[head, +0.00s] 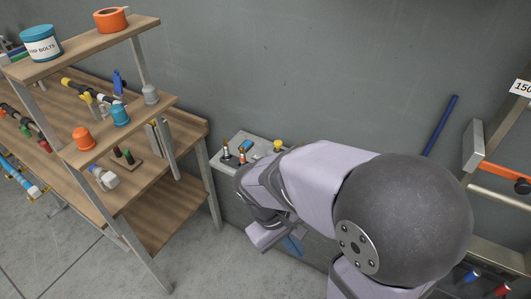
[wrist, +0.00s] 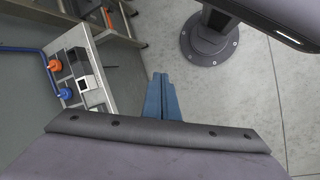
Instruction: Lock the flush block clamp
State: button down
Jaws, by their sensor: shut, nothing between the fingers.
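My gripper's blue fingers (wrist: 162,97) are together in the wrist view, with nothing between them. They point past the edge of a small grey bench (wrist: 80,42), over open floor and apart from the bench. In the head view the blue fingertips (head: 293,245) show below my arm, lower than the bench top (head: 233,141). The bench carries small fittings with orange, blue and yellow parts. A dark and pale block (wrist: 82,65) stands on it in the wrist view. I cannot tell which fitting is the flush block clamp. My arm hides the bench's right part in the head view.
A wooden shelf unit (head: 160,215) with bottles, tubs and tools stands left of the bench. A rack with an orange handle (head: 500,171) is at the right. Floor before the bench is clear.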

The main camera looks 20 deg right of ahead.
jog(key=w+d+f+n+t+h+b, duration=0.1)
jog(key=w+d+f+t+h+b, duration=0.15)
jog(key=w, duration=0.35)
jog(key=w+d+f+n+t+h+b, duration=0.1)
jog(key=w+h+b, duration=0.1)
jog(key=w+b, duration=0.3)
jog(key=w+d+f+n+t+h+b, duration=0.1)
jog(key=w+d+f+t+h+b, duration=0.15)
jog(key=w, duration=0.45)
jog(key=w+a+n+t+b, duration=0.1)
jog(key=w+a+t+b, duration=0.3)
jog(key=w, duration=0.4)
jog(key=w+a+n+t+h+b, duration=0.1)
jog(key=w+a+t+b, duration=0.3)
jog(key=w, duration=0.3)
jog(key=shift+w+a+r+n, duration=0.2)
jog(key=shift+w+a+n, duration=0.2)
jog(key=shift+a, duration=0.3)
jog(key=shift+d, duration=0.15)
jog(key=p+x, duration=0.2)
jog(key=x, duration=0.7)
jog(key=shift+w+d+r+p, duration=0.2)
jog(key=shift+w+p, duration=0.1)
jog(key=shift+p, duration=0.05)
